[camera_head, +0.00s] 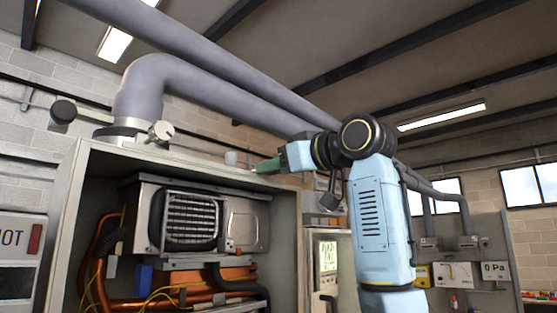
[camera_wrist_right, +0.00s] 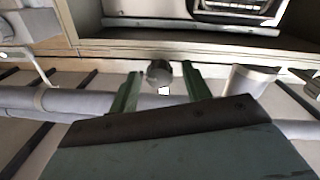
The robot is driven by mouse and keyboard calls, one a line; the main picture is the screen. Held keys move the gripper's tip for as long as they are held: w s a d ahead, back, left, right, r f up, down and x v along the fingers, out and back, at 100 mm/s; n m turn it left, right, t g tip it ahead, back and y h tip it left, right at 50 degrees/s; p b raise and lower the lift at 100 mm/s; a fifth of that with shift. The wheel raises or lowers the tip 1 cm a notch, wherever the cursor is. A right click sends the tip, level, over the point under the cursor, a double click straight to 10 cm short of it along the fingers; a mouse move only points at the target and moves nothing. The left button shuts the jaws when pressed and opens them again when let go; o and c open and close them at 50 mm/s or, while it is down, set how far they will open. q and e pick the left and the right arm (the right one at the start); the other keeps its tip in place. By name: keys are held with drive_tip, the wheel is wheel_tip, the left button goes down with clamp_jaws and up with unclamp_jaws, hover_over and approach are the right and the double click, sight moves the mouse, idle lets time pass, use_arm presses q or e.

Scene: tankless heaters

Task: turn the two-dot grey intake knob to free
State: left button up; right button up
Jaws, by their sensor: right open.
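My right gripper (camera_head: 268,167) is at the top front edge of the open heater cabinet, its green fingers pointing left. In the right wrist view my right gripper (camera_wrist_right: 161,88) is open, with a finger on each side of a small round grey knob (camera_wrist_right: 159,73). The knob appears between the fingertips with gaps on both sides. No dots can be made out on it. In the head view a light grey knob (camera_head: 160,132) is by the collar of the large pipe, and a small pale cylinder (camera_head: 232,158) is just left of my fingertips. My left gripper is out of view.
The cabinet (camera_head: 285,186) holds the heater (camera_head: 240,228) and copper pipes. Large grey pipes (camera_head: 215,75) run overhead, close to my right arm. A dark round knob (camera_head: 63,110) is at the left wall. A pale cylinder (camera_wrist_right: 250,78) stands right of the fingers in the wrist view.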

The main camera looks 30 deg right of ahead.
drive_tip(key=c, duration=1)
drive_tip(key=shift+w+n+y, duration=0.1)
drive_tip(key=shift+n+y, duration=0.3)
drive_tip(key=shift+n, duration=8.2)
drive_tip(key=o, duration=1)
